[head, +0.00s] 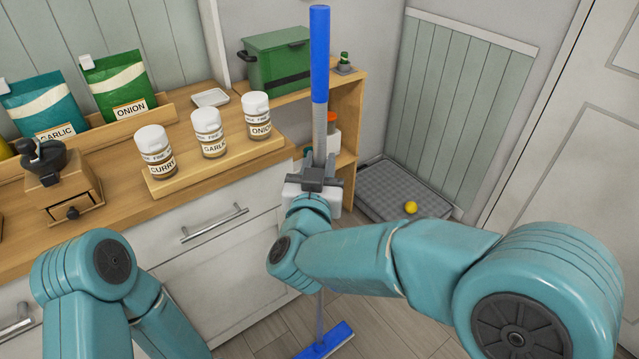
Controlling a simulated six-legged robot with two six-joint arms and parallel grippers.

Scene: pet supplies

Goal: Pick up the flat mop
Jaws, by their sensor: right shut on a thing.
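The flat mop (319,55) stands nearly upright in front of the counter's right end. It has a blue handle grip, a grey pole and a flat blue head (325,343) low at the bottom edge, over the floor. I cannot tell whether the head touches the floor. My right gripper (319,180) is shut on the grey pole below the blue grip. My right forearm and wrist hide part of the lower pole. My left arm shows at the bottom left, but its gripper is out of view.
The counter (110,215) holds a wooden tray with three spice jars (208,133), a coffee grinder (62,185) and seasoning bags (115,85). A green box (280,58) stands on a shelf behind the mop. A grey floor tray (380,190) with a yellow ball (411,207) lies right.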

